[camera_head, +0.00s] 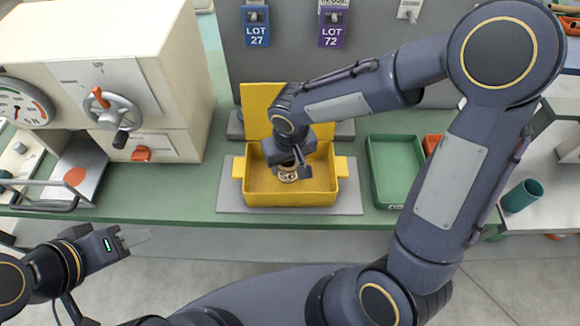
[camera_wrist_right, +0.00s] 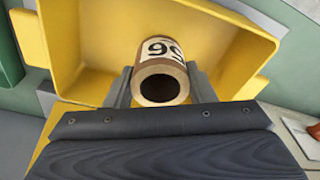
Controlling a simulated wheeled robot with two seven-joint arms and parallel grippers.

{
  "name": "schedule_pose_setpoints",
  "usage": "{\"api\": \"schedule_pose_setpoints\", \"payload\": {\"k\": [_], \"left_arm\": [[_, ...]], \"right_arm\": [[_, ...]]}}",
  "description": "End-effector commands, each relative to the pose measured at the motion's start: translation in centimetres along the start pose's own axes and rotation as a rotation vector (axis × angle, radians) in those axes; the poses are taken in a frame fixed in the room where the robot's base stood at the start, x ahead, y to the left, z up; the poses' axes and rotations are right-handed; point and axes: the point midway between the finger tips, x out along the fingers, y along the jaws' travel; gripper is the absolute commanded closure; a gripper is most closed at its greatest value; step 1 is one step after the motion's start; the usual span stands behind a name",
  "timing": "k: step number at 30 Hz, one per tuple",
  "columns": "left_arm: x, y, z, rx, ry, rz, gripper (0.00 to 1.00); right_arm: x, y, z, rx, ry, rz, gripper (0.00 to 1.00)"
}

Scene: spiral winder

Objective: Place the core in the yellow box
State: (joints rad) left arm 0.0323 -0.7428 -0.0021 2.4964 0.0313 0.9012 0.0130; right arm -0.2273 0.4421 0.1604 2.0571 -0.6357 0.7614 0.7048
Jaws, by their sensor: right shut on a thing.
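The core (camera_wrist_right: 162,66) is a short brown tube with a white label, and its open end faces the camera in the right wrist view. In the head view the core (camera_head: 288,174) shows inside the yellow box (camera_head: 290,198), below my right gripper. My right gripper (camera_head: 302,165) is shut on the core, with one finger on each side of it. Whether the core touches the box floor I cannot tell. The yellow box also shows in the right wrist view (camera_wrist_right: 95,48). My left gripper (camera_head: 135,238) is off the bench's front edge at lower left, apart from everything.
The yellow box stands on a grey plate (camera_head: 230,203) on the green bench, its raised lid behind. A green tray (camera_head: 397,197) is to its right. A cream machine with a handwheel (camera_head: 112,112) stands at left. Tags for lots 27 and 72 hang behind.

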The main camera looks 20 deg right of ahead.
Motion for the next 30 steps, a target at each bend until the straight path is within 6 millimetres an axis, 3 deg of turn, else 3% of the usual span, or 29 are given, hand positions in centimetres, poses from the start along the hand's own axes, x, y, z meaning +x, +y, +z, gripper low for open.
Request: {"api": "schedule_pose_setpoints", "payload": {"k": [8,21,22,26,30], "left_arm": [[0.0,0.0,0.0,0.000,0.000,0.000,0.64],[0.5,-0.2,0.2,0.000,0.000,0.000,0.64],[0.4,-0.2,0.2,0.000,0.000,0.000,0.64],[0.3,-0.1,0.2,0.000,0.000,0.000,0.64],[0.3,-0.1,0.1,0.000,0.000,0.000,0.64]], "right_arm": [[3.6,0.7,0.3,-0.001,-0.003,0.000,0.73],[4.3,0.7,0.3,0.001,0.000,0.000,0.73],[4.2,0.7,0.3,0.001,0.000,0.000,0.48],[4.1,0.7,0.3,0.001,0.000,0.000,0.31],[4.1,0.7,0.3,0.001,0.000,0.000,0.29]]}}
